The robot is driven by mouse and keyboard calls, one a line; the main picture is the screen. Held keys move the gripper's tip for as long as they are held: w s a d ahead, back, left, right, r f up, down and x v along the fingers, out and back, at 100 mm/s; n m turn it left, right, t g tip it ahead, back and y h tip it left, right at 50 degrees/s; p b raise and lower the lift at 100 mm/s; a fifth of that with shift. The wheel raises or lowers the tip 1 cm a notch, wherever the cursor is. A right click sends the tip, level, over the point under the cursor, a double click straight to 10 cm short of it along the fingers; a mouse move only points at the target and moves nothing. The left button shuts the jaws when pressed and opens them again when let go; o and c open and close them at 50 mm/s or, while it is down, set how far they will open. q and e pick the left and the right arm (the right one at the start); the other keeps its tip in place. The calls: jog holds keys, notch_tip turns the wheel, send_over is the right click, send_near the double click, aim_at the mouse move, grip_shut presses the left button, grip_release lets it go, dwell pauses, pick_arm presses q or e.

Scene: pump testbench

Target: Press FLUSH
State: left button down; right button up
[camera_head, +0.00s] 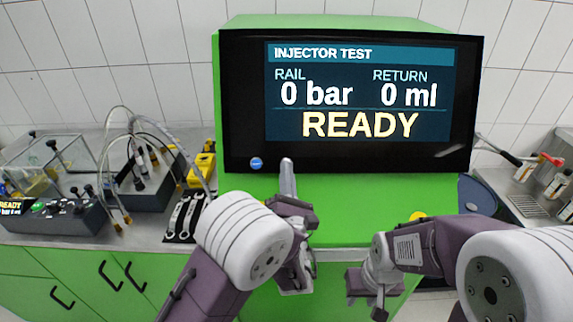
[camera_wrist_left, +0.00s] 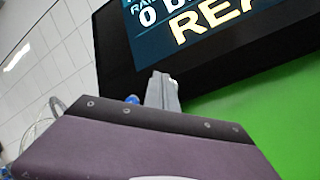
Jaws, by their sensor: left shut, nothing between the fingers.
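The test bench monitor (camera_head: 345,160) is a black panel whose screen reads INJECTOR TEST, 0 bar, 0 ml and READY. A round blue button (camera_head: 256,163) sits at its lower left; I cannot read a FLUSH label on it. My left gripper (camera_head: 287,163) is shut and empty, its fingers pointing up at the monitor's lower edge, just right of the button. In the left wrist view the shut fingertips (camera_wrist_left: 162,78) overlap the panel edge, and the blue button (camera_wrist_left: 131,99) is partly hidden to their left. My right gripper (camera_head: 378,300) hangs low in front of the green cabinet; its fingers are unclear.
A control box (camera_head: 62,226) with a small READY display and several knobs stands on the left counter. Hoses, a yellow device (camera_head: 201,165) and wrenches (camera_head: 184,217) lie beside it. A sink area (camera_head: 530,205) is at the right. The green front below the monitor is mostly bare.

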dwell(0.7)
pick_arm(q)
jog(key=shift+w+f, duration=0.15)
jog(key=shift+w, duration=0.25)
jog(key=shift+w+f+b, duration=0.25)
jog(key=shift+w+b, duration=0.05)
jog(key=shift+w, duration=0.15)
dwell(0.6)
jog(key=shift+s+r, duration=0.4)
jog(key=shift+s, duration=0.4)
jog(key=s, duration=0.1)
jog(key=s+r+p, duration=0.1)
jog(key=s, duration=0.1)
jog(key=s+r+p, duration=0.1)
jog(key=shift+s+r, duration=0.1)
jog(key=shift+s, duration=0.2)
dwell(0.7)
